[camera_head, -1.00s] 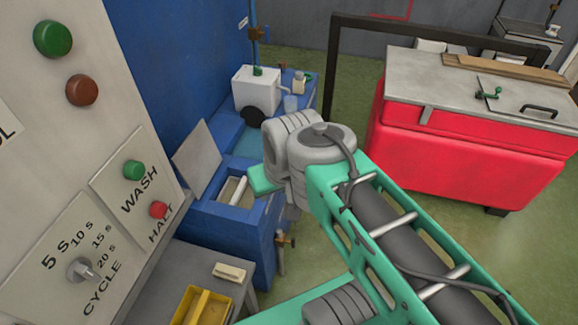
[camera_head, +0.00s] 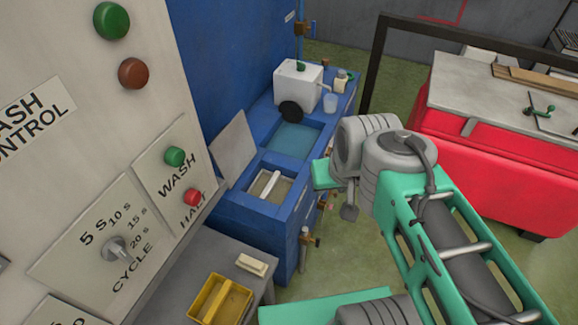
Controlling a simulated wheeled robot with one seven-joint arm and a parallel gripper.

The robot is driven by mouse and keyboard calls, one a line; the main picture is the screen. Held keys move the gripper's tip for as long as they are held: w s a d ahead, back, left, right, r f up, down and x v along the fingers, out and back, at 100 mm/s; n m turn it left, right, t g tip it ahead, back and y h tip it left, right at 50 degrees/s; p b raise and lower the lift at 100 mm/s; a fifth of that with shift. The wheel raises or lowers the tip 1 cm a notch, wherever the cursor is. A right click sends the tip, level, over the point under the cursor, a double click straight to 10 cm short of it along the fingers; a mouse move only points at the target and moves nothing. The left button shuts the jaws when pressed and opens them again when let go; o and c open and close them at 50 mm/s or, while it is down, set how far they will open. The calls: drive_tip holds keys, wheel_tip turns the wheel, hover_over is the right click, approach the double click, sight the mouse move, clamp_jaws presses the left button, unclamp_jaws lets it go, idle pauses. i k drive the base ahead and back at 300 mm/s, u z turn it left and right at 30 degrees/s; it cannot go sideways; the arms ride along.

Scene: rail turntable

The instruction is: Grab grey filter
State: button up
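I cannot pick out a grey filter for certain. A blue wash unit (camera_head: 235,212) has an open front basin with a pale bar-shaped piece (camera_head: 270,184) in it; I cannot tell what the piece is. Behind it is a second basin (camera_head: 293,140) that looks filled with blue-green liquid. A grey flat panel (camera_head: 234,148) stands tilted at the left of the basins. My teal and grey arm reaches up on the right, beside the wash unit. My gripper cannot be made out; the far end of the arm is hidden behind its own joints.
A control panel with buttons and a cycle knob (camera_head: 118,249) fills the left. A yellow tray (camera_head: 240,302) and a small cream block (camera_head: 252,264) lie on a grey bench. A white box (camera_head: 297,83) with a dark disc stands on the unit. A red cabinet (camera_head: 490,185) is at right.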

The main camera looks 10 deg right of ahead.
sight(269, 186)
drive_tip(key=u, duration=4.8)
drive_tip(key=k, duration=1.05)
drive_tip(key=z, duration=0.9)
